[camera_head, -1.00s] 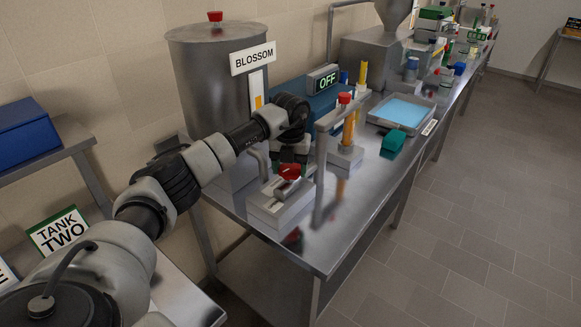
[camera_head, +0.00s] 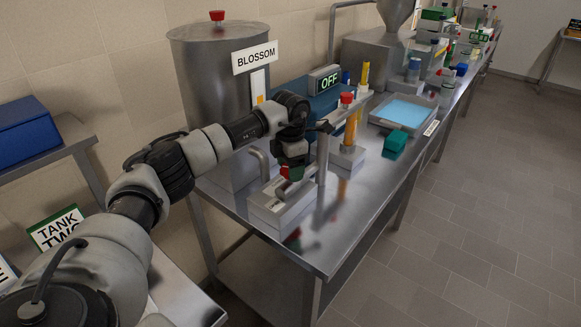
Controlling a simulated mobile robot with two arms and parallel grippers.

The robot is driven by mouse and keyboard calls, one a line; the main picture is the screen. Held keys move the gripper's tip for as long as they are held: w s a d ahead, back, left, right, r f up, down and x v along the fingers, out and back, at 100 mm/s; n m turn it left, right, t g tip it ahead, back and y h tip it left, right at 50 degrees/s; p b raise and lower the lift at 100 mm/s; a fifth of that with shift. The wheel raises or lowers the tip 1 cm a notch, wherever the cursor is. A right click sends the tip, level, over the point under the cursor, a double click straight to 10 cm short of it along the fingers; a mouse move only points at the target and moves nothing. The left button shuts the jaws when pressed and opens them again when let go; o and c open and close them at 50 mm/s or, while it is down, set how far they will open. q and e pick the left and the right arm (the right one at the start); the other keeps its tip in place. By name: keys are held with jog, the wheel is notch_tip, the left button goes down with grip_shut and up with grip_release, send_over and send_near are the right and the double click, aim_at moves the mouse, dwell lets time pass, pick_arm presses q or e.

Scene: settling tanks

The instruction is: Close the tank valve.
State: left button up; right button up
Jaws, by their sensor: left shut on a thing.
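The steel tank (camera_head: 210,85) labelled BLOSSOM stands at the back left of the bench. Beside its foot, a bent pipe leads down toward a low grey valve block (camera_head: 285,208) on the bench's near end. My left gripper (camera_head: 290,172) points down over this block. It is shut on the red valve handle (camera_head: 284,172), of which only a small red part shows; its angle is mostly hidden by the gripper. My right gripper is not in view.
A thin upright post stands close to the gripper's right. A blue unit's display (camera_head: 324,79) reads OFF. A tray of blue liquid (camera_head: 402,112) and a teal block (camera_head: 395,145) lie farther right. The bench's front corner is clear.

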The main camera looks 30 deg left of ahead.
pick_arm(q)
jog(key=m, duration=0.3)
jog(key=shift+w+m, duration=0.1)
jog(key=shift+m, duration=0.2)
jog(key=shift+a+m, duration=0.1)
jog(key=shift+m, duration=0.5)
jog(key=o, duration=0.9)
notch_tip(320, 180, up, 11)
jog(key=shift+f+b, duration=0.1)
jog(key=shift+b, duration=0.75)
